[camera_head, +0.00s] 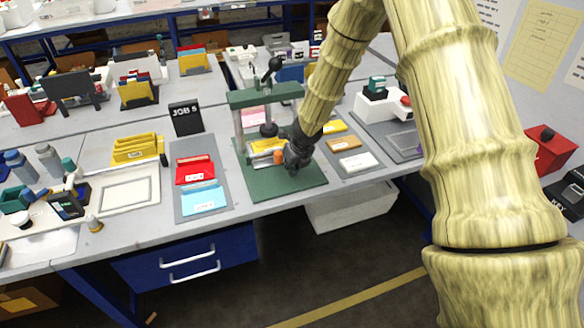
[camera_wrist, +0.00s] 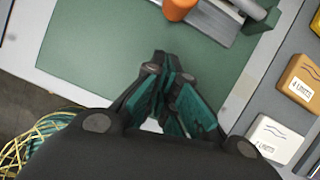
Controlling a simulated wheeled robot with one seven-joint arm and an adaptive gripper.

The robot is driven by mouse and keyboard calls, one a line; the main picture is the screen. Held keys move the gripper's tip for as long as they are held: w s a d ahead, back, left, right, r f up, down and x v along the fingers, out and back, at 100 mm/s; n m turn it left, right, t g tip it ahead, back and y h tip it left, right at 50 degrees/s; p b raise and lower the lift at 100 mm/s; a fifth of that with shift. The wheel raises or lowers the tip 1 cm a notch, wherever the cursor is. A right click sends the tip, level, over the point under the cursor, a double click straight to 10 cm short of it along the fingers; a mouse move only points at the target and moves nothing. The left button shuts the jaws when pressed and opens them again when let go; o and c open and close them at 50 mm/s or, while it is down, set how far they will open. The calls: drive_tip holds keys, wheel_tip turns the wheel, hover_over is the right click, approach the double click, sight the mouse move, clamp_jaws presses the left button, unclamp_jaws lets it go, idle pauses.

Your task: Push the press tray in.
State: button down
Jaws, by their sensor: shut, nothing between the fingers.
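The green press (camera_head: 264,98) stands on a green base plate (camera_head: 290,182) on the bench, with a dark lever on top. Its grey metal tray (camera_wrist: 225,24) shows at the top of the wrist view, with an orange knob (camera_wrist: 178,8) at its front. In the head view the orange knob (camera_head: 278,157) sits just left of my gripper, with a yellow piece (camera_head: 267,145) behind it. My gripper (camera_wrist: 166,66) is shut and empty, low over the base plate in front of the tray. It looks apart from the knob in the wrist view. How far the tray sticks out is unclear.
A grey board with small labelled blocks (camera_wrist: 301,80) lies right of the press. A board with red and blue cards (camera_head: 198,180) lies left. A white bin (camera_head: 350,207) is below the bench edge. The front of the base plate is bare.

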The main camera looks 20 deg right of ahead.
drive_tip(key=p+v, duration=0.2)
drive_tip(key=v, duration=0.7)
drive_tip(key=shift+r+p, duration=0.3)
drive_tip(key=shift+r, duration=0.1)
